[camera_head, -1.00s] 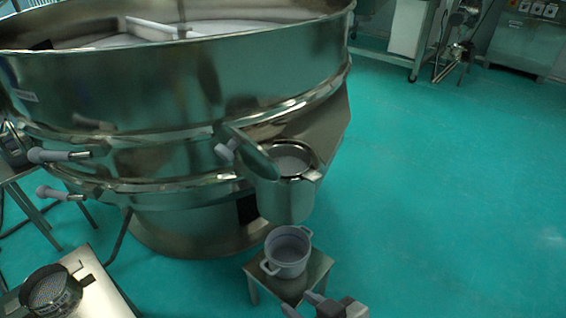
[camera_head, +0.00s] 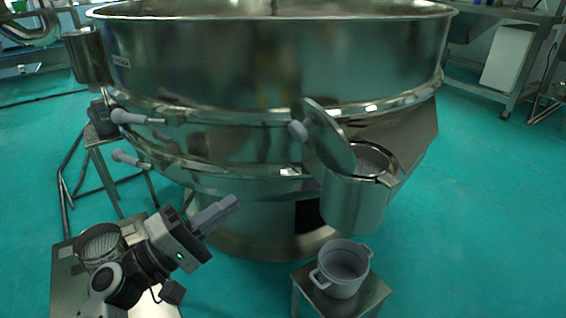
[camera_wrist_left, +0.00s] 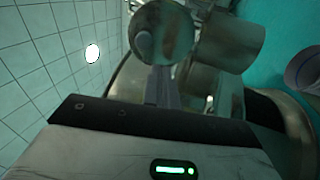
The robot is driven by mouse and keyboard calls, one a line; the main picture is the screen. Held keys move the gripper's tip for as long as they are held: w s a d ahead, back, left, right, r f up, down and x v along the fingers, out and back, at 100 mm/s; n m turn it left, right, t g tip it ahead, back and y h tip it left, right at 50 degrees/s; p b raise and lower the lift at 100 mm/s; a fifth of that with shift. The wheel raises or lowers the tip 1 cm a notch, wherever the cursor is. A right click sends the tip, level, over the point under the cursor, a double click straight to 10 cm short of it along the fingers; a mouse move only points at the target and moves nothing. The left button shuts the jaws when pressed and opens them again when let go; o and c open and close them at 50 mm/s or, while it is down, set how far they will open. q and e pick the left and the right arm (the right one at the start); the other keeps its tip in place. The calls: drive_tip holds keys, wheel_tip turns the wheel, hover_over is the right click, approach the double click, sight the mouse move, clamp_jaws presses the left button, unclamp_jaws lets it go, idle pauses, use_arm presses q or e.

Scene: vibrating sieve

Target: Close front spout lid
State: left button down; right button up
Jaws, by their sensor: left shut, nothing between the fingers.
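The front spout (camera_head: 352,203) juts from the steel sieve's side. Its round lid (camera_head: 333,140) stands open, tilted up at the spout's left, with a grey knob (camera_head: 298,130) on its outer face. My left gripper (camera_head: 228,208) is shut and empty, left of and lower than the lid in the head view, apart from it. In the left wrist view the shut fingers (camera_wrist_left: 161,88) point toward the round lid (camera_wrist_left: 170,32), with the spout (camera_wrist_left: 230,38) to its right. The fingers overlap the lid's lower edge there; the gap cannot be judged. My right gripper is not in view.
The sieve drum (camera_head: 270,65) fills the middle. A grey pot (camera_head: 342,268) stands on a small stool (camera_head: 372,292) below the spout. Two clamp handles (camera_head: 135,118) stick out at the drum's left. A metal table (camera_head: 68,280) holds a round mesh sieve (camera_head: 100,245).

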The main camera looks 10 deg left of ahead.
use_arm(q)
drive_tip(key=r, duration=0.1)
drive_tip(key=p, duration=0.3)
approach(297, 137)
drive_tip(key=shift+t+h, duration=0.3)
drive_tip(key=x, duration=0.5)
drive_tip(key=shift+w+d+f, duration=0.15)
drive_tip(key=shift+w+d+n, duration=0.3)
drive_tip(key=shift+w+d, duration=0.2)
drive_tip(key=shift+w, duration=0.1)
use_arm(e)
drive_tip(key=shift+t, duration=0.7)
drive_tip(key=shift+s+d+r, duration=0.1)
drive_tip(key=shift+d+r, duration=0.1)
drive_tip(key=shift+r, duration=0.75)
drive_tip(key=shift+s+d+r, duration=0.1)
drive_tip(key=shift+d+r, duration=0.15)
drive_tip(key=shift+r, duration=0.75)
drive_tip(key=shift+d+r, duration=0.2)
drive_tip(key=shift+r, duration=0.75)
